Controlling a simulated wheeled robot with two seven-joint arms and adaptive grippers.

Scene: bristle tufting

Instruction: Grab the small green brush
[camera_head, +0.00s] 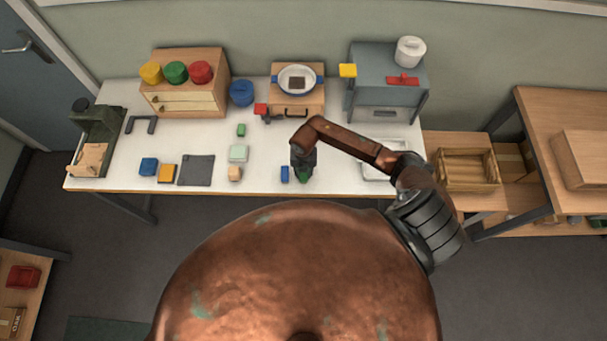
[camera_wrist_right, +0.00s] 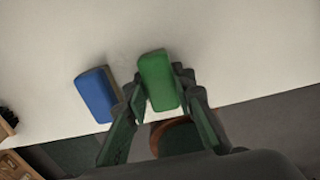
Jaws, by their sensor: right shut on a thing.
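The small green brush shows in the wrist view as a green block (camera_wrist_right: 157,80) between the fingers of my right gripper (camera_wrist_right: 158,95), close to the table's front edge. In the head view my right gripper (camera_head: 303,165) points down at the front of the table, with green (camera_head: 304,175) showing at its tips. The right gripper is shut on the green brush. I cannot tell whether the brush still touches the table. My left gripper is not in view. Another small green block (camera_head: 241,130) lies farther back on the table.
A blue block (camera_head: 284,174) lies just left of the right gripper; it also shows in the wrist view (camera_wrist_right: 96,95). The white table (camera_head: 335,180) is bare around them. A pale green block (camera_head: 238,153) and a tan block (camera_head: 235,174) lie left.

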